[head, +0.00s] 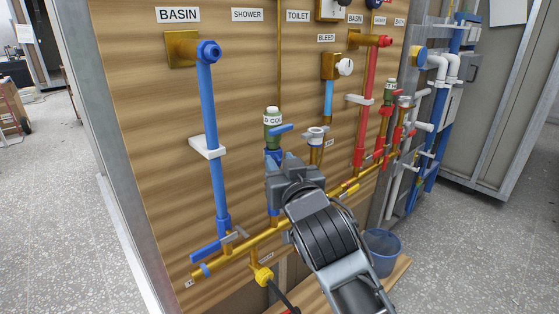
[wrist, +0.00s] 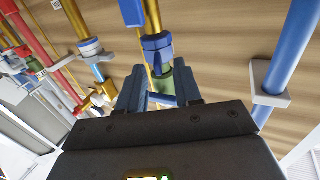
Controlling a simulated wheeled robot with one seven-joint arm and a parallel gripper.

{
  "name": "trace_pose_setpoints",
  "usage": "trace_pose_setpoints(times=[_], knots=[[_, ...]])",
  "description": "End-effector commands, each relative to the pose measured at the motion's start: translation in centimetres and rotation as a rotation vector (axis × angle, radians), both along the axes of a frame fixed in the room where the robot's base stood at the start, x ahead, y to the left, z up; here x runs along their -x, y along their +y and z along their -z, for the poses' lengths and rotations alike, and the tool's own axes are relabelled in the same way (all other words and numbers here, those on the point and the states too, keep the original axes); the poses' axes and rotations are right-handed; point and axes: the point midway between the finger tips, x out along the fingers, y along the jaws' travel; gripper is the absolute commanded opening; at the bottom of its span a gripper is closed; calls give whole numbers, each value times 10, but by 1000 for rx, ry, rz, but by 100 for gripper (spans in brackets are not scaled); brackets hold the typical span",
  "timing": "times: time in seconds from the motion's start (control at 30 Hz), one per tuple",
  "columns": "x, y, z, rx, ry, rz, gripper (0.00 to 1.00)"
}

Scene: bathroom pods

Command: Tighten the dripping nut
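No drip is visible, so I cannot tell which nut drips. A blue nut (wrist: 157,42) on a vertical pipe shows just beyond my fingertips in the wrist view, with a green fitting (wrist: 164,82) beside it. In the head view, a green valve body (head: 272,123) with a partly readable label stands above a blue collar (head: 273,152). Another blue nut (head: 208,52) tops the blue pipe under the BASIN sign. My gripper (head: 279,172) is in front of the pipe below the green valve and hides part of it. Its fingers (wrist: 157,86) are apart; contact is unclear.
A blue lever (head: 206,250) and a brass manifold pipe (head: 240,244) run low along the wooden panel. A blue lever handle (head: 284,128) sticks out beside the green valve. Red pipes (head: 368,100) stand right. A blue bucket (head: 382,251) is below right. Open floor lies left.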

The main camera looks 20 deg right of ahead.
Motion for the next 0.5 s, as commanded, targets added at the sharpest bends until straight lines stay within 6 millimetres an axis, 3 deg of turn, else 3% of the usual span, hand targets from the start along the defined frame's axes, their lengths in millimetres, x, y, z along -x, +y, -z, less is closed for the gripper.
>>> trace_pose_setpoints(times=[0.37,0.5], knots=[[-9,-1,0,0,1,0,34],[-9,-1,0,0,1,0,24]])
